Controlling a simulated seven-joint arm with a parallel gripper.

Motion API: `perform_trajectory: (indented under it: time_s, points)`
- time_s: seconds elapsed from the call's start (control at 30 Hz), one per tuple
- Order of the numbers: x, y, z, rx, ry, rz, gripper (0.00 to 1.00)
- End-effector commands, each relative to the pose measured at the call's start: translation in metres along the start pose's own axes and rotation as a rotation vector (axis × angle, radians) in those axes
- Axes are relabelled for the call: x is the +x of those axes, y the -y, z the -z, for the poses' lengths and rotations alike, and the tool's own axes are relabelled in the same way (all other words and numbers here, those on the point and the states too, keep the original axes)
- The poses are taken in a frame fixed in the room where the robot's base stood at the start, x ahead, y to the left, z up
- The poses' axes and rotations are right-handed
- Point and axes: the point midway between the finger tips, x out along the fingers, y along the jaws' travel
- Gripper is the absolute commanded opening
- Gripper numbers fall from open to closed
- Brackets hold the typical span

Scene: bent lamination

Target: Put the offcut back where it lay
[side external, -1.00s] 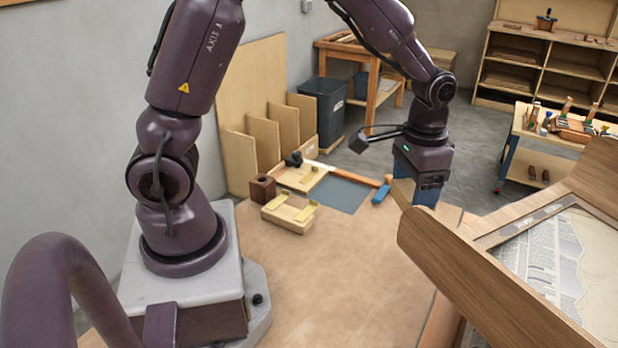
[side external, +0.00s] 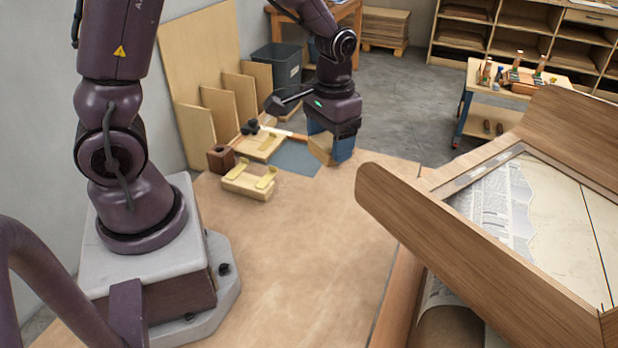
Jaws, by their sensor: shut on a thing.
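The offcut, a small pale wooden piece (side external: 321,149), is held between the blue fingers of my gripper (side external: 330,146). My gripper is shut on it and points down by the right edge of the blue-grey mat (side external: 295,158), at the far part of the worktable. I cannot tell whether the offcut touches the table or hangs just above it. The gripper body hides part of the table behind it.
A wooden jig with yellow pieces (side external: 250,182), a dark brown block (side external: 220,158) and a pale board with a black knob (side external: 260,145) lie left of the mat. A large wooden framed case (side external: 470,265) fills the right. The tan tabletop (side external: 290,250) between is clear.

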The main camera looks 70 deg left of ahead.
Motion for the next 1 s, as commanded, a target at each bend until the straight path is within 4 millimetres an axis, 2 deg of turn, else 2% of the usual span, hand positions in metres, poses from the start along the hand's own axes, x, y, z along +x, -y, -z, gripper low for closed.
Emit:
perform_trajectory:
  time_s: [0.03,0.1,0.2,0.3,0.4,0.57,0.87,1.0]
  points:
    - [0.006,0.017,-0.015,-0.083,0.01,-0.002,0.43]
    - [0.017,0.034,-0.037,-0.205,0.016,-0.006,0.43]
    - [0.029,0.051,-0.065,-0.368,0.016,-0.008,0.43]
    - [0.039,0.057,-0.085,-0.489,0.009,-0.009,0.43]
    - [0.045,0.057,-0.092,-0.562,-0.006,-0.008,0.43]
    - [0.054,0.061,-0.069,-0.595,-0.022,-0.007,0.43]
    - [0.086,0.075,0.004,-0.591,-0.022,-0.008,0.43]
    - [0.112,0.079,0.024,-0.59,-0.018,-0.008,0.43]
